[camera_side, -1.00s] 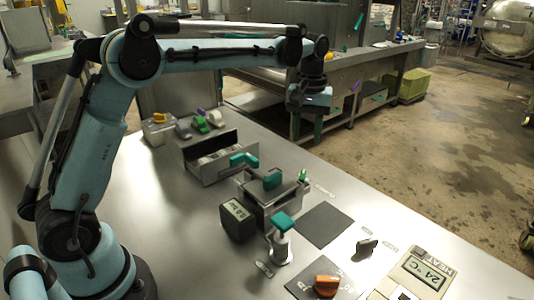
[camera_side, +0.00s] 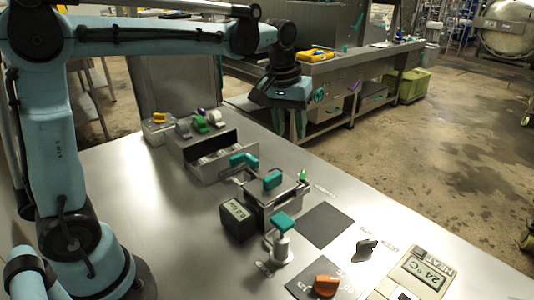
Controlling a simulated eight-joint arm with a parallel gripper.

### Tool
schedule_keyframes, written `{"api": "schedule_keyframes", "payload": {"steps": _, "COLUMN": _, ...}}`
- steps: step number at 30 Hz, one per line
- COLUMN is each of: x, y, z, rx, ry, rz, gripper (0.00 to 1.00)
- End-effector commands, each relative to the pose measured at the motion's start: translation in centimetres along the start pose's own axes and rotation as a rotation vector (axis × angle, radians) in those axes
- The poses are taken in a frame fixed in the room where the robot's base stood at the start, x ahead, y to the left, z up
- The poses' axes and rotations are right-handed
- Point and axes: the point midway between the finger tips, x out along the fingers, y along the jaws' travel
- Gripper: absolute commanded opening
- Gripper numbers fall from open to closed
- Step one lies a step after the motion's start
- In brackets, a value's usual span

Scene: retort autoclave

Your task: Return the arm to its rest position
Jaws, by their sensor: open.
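My gripper (camera_side: 290,124) hangs at the end of my blue arm, high above the back edge of the steel table, pointing down. Its teal fingers are apart with nothing between them. It is clear of everything on the table. Below and in front of it stands a small metal box (camera_side: 272,205) with a teal handle on its lid, which looks closed. A teal-topped valve (camera_side: 282,240) stands in front of the box.
A dark gauge box (camera_side: 237,219), an orange knob (camera_side: 326,286) and a temperature panel (camera_side: 427,272) are on the steel table (camera_side: 180,245). An open metal tray (camera_side: 221,160) and colored items sit at the back. A black pad (camera_side: 327,226) lies bare at right.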

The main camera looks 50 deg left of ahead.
Motion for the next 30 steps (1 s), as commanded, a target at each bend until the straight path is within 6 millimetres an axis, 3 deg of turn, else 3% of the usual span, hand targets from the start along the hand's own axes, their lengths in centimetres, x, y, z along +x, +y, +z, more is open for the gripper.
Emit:
{"api": "schedule_keyframes", "payload": {"steps": 8, "x": -1.1, "y": -2.4, "z": 5.6, "rx": 0.165, "ry": 0.155, "rz": 0.057, "gripper": 0.41}}
{"api": "schedule_keyframes", "payload": {"steps": 18, "x": 0.8, "y": -5.2, "z": 11.9, "rx": 0.353, "ry": 0.345, "rz": 0.091, "gripper": 0.41}}
{"api": "schedule_keyframes", "payload": {"steps": 24, "x": 2.1, "y": -6.0, "z": 13.7, "rx": 0.415, "ry": 0.411, "rz": 0.094, "gripper": 0.41}}
{"api": "schedule_keyframes", "payload": {"steps": 30, "x": 2.4, "y": -6.2, "z": 14.1, "rx": 0.429, "ry": 0.425, "rz": 0.094, "gripper": 0.41}}
